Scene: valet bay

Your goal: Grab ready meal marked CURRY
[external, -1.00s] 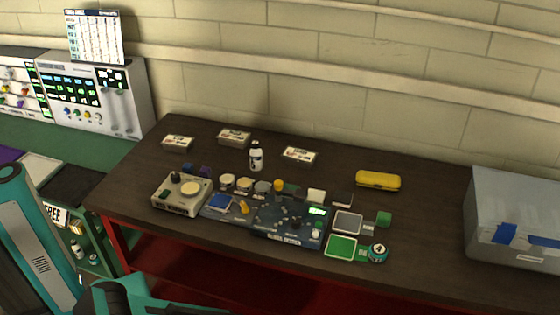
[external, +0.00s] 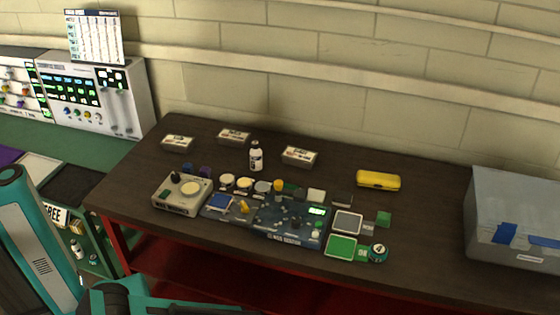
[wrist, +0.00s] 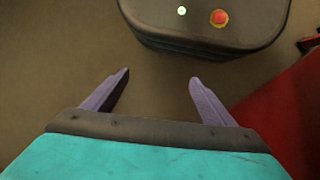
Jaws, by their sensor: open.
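Three small white-topped boxes that look like ready meals lie along the back of the dark table: a left box (external: 177,143), a middle box (external: 234,136) and a right box (external: 299,156). Their print is too small to read, so I cannot tell which is marked CURRY. My gripper (wrist: 156,88) shows in the wrist view with its two fingers apart and nothing between them, above the floor. In the external view my arm is at the lower left, in front of the table, and my gripper is not visible there.
A white bottle (external: 256,157) stands between the middle and right boxes. In front are a grey device (external: 182,208), a blue board (external: 285,222) and several small parts. A yellow case (external: 378,180) and a translucent bin (external: 510,215) are to the right. The table's front left is clear.

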